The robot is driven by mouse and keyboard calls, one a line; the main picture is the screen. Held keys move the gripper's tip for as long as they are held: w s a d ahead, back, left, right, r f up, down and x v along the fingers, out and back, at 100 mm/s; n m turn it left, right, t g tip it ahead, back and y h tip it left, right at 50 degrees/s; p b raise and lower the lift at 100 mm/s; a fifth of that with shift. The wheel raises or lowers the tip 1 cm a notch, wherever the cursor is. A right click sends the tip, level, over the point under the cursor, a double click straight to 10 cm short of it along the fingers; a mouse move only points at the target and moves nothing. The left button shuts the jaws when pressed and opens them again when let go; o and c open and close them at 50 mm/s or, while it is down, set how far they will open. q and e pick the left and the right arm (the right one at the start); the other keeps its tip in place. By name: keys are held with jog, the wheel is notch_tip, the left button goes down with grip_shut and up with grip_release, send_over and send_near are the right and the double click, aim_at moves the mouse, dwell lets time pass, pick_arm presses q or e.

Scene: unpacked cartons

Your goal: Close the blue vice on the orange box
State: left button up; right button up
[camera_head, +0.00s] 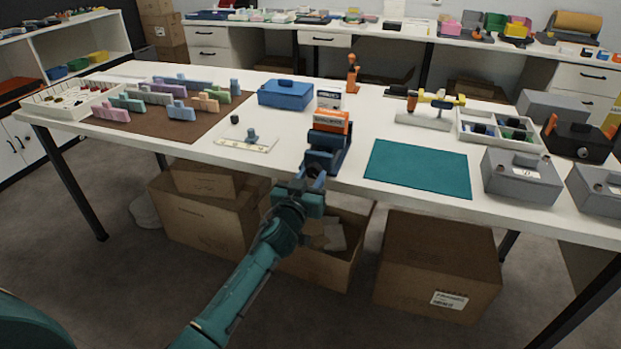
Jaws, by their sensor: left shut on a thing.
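The blue vice (323,158) stands at the front edge of the white table, near the middle. The orange box (331,121) sits upright in the top of the vice, between its jaws. I cannot tell whether both jaws touch it. My left gripper (313,181) reaches up from below at the vice's front end, at the table edge. It is shut on the vice's handle, which is mostly hidden by the fingers. My right gripper is not in view.
A white and dark box (329,97) stands just behind the orange box. A blue case (285,95) is to the left and a teal mat (417,168) to the right. A small white plate (243,143) lies left of the vice.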

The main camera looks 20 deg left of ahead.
pick_arm(q)
jog(key=m, duration=0.8)
jog(key=shift+a, duration=0.1)
jog(key=m, duration=0.6)
jog(key=shift+r+p, duration=0.1)
jog(key=shift+p, duration=0.2)
jog(key=m, duration=0.5)
jog(key=shift+a+r+m+p, duration=0.1)
jog(key=shift+r+m+p, duration=0.05)
jog(key=shift+m+p, duration=0.2)
jog(key=m, duration=0.3)
jog(key=shift+m+p, duration=0.3)
jog(key=shift+m, duration=0.05)
jog(key=shift+r+m, duration=0.1)
jog(key=shift+m, duration=1)
jog(key=shift+m+p, duration=0.45)
jog(key=shift+m, duration=0.65)
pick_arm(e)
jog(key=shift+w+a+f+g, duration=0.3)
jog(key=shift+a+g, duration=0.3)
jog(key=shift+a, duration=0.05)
